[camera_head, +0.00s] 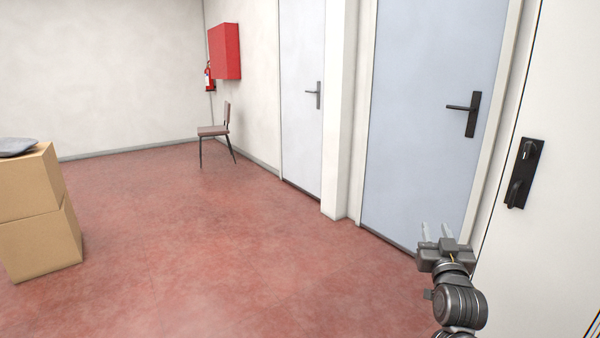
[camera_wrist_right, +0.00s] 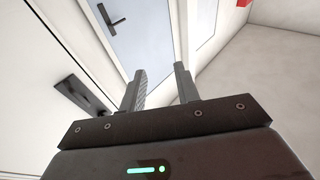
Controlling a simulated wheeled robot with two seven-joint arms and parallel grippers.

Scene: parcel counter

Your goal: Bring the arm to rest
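My right gripper (camera_head: 436,232) is at the lower right of the head view, raised in front of the pale blue door. Its two fingers point up and stand apart with nothing between them. In the right wrist view my right gripper (camera_wrist_right: 160,88) also shows open and empty, with doors and wall beyond the fingers. It touches nothing that I can see. My left gripper is not in view.
A white door with a black handle (camera_head: 518,175) is close on the right. Two pale blue doors (camera_head: 425,110) (camera_head: 301,100) line the wall. Stacked cardboard boxes (camera_head: 40,243) stand left. A chair (camera_head: 214,131) and red cabinet (camera_head: 225,52) are farther back. The red floor between is clear.

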